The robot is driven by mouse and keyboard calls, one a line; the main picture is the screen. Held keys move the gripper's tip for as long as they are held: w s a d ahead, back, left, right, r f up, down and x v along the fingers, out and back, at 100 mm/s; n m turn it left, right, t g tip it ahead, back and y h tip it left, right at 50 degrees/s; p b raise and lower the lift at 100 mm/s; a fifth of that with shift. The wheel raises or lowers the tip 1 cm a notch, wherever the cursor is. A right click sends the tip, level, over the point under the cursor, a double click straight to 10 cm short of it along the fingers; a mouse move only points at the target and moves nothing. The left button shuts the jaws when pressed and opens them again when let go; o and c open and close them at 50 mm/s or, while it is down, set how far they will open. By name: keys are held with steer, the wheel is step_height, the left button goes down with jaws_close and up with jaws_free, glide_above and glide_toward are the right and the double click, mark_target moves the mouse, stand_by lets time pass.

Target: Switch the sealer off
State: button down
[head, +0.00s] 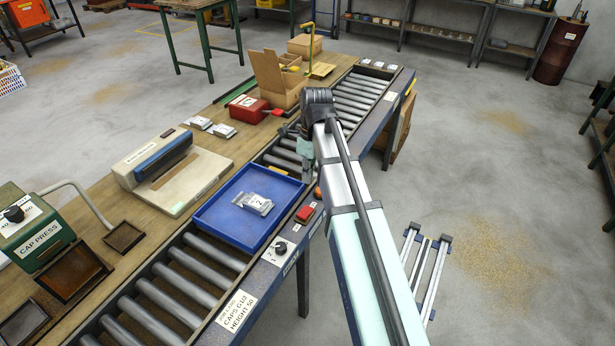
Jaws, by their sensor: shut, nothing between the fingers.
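The sealer (160,172) is a cream, flat-bodied machine with a blue bar across its top. It sits on the wooden bench left of the roller conveyor. A small pale green patch (178,208) shows at its near front corner; I cannot tell whether this is a switch or a lamp, or its state. My gripper (287,132) is small and partly hidden by my arm, over the conveyor beyond the blue tray. It is shut and empty, to the right of the sealer and well apart from it.
A blue tray (220,222) with bagged parts sits on the conveyor beside the sealer. A red box (248,109) and an open cardboard box (277,82) stand farther back. The green cap press (35,228) is at left. A red button (305,214) and a black knob (281,246) are on the conveyor's rail.

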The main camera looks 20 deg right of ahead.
mark_target(304, 214)
steer(key=f, duration=0.4)
steer(key=s+a+f+p, duration=0.1)
steer(key=f, duration=0.2)
steer(key=f+p, duration=0.1)
steer(key=f, duration=0.3)
steer(key=shift+s+a+f, duration=0.25)
steer(key=shift+s+f, duration=0.05)
steer(key=shift+s, duration=0.05)
